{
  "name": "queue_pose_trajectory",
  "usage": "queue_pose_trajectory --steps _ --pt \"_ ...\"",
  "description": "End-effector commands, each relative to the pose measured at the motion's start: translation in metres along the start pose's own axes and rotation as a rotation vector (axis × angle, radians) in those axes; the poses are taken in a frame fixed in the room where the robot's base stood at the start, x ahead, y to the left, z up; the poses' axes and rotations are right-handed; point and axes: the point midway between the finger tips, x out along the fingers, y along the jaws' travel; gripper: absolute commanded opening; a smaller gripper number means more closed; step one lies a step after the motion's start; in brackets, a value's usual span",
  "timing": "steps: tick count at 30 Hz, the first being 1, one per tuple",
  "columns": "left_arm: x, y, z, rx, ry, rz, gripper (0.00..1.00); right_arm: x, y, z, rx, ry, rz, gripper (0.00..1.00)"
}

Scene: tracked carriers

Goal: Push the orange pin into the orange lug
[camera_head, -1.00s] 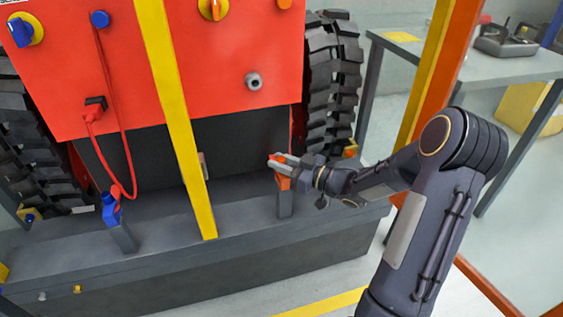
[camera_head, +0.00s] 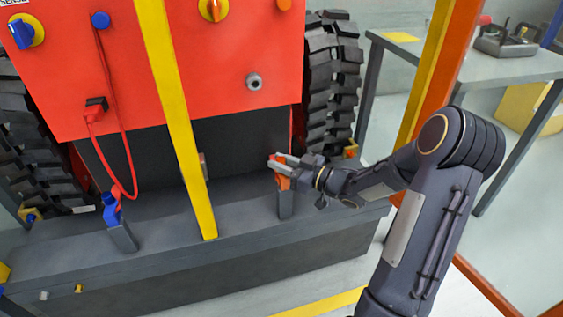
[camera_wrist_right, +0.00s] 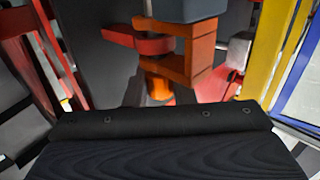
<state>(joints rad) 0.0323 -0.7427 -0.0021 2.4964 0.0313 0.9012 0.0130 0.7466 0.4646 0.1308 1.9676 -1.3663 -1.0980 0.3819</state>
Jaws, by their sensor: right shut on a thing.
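The orange lug (camera_head: 283,182) sits on top of the right-hand grey post on the dark beam. It also shows in the right wrist view as an orange bracket (camera_wrist_right: 203,55) against a grey block. My right gripper (camera_head: 277,161) is at the lug, its fingers shut around a small orange piece, which I take to be the orange pin. Fingers and wrist hide most of the pin. In the right wrist view a short orange cylinder (camera_wrist_right: 158,88) shows beside the bracket. I cannot tell how deep the pin sits. My left gripper is out of view.
A yellow upright (camera_head: 178,115) stands left of the lug. A blue piece (camera_head: 111,209) with a red cable tops the left post (camera_head: 123,238). The red panel (camera_head: 200,60) and black track (camera_head: 333,85) rise behind. A grey table (camera_head: 490,65) stands at right.

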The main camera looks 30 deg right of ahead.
Motion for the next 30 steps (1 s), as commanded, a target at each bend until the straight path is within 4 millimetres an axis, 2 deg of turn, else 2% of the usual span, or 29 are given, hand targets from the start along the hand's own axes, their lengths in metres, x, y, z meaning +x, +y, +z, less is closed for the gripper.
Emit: queue_pose_trajectory --steps 19,20,21,25,30 --pt "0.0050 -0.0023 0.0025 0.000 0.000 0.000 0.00 0.0001 0.0000 0.0089 0.000 0.000 0.000 0.00" --pt "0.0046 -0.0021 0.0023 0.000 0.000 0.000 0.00 0.0001 0.0000 0.0083 -0.001 0.000 0.000 0.25" --pt "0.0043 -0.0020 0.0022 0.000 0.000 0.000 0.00 0.0001 0.0000 0.0081 -0.001 0.000 0.000 0.30" --pt "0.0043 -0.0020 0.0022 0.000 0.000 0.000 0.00 0.0000 0.0000 0.0081 0.000 0.000 0.000 0.48" --pt "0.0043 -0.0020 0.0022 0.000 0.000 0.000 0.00 0.0000 0.0001 0.0080 0.000 0.000 0.000 0.48"
